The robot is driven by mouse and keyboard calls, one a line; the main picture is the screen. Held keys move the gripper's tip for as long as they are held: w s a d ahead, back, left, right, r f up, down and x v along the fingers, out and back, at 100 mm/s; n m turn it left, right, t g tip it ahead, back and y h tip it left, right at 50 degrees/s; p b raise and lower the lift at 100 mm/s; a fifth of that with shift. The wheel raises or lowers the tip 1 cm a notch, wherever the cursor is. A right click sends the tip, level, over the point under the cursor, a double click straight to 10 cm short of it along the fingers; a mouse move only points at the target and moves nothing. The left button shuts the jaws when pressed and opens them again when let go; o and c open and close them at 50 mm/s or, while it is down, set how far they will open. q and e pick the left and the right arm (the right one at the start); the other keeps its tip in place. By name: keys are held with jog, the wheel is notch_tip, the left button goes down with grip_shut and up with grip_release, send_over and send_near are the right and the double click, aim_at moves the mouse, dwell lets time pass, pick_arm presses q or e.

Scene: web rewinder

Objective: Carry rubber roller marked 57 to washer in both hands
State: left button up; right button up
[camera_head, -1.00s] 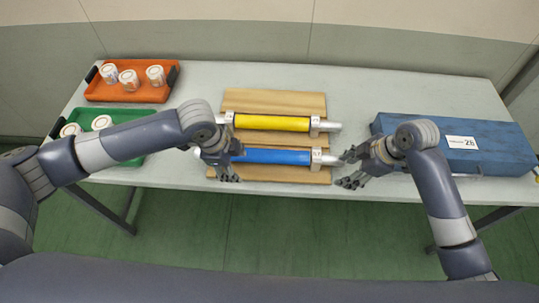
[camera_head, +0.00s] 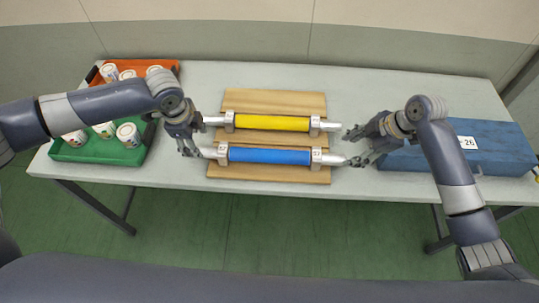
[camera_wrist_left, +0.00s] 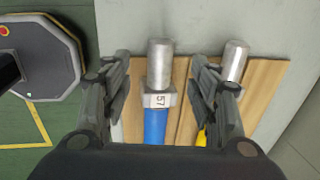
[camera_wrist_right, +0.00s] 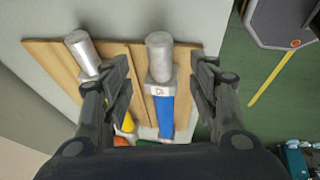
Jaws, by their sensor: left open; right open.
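The blue roller (camera_head: 268,156) lies on the front of a wooden board (camera_head: 268,178), with silver journals at both ends. In the left wrist view its end collar (camera_wrist_left: 157,100) carries a tag that reads 57. My left gripper (camera_head: 194,151) is open at its left end; in the left wrist view the fingers stand on either side of the journal (camera_wrist_left: 160,60), apart from it. My right gripper (camera_head: 353,149) is open at the right end, with its fingers either side of that journal (camera_wrist_right: 159,55). I cannot make out a washer.
A yellow roller (camera_head: 272,123) lies parallel just behind. An orange tray (camera_head: 172,73) and a green tray (camera_head: 85,153) with white cups stand at the left. A blue case (camera_head: 500,150) labelled 26 is close behind my right gripper. The table's back middle is clear.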

aim_at(201, 149)
pick_arm(q)
jog(key=f, duration=0.3)
jog(key=w+f, duration=0.1)
jog(key=f, duration=0.4)
jog(key=shift+w+f, duration=0.4)
pick_arm(e)
jog(key=x, duration=0.9)
pick_arm(q)
grip_shut()
pick_arm(e)
grip_shut()
pick_arm(q)
jog(key=shift+r, duration=0.1)
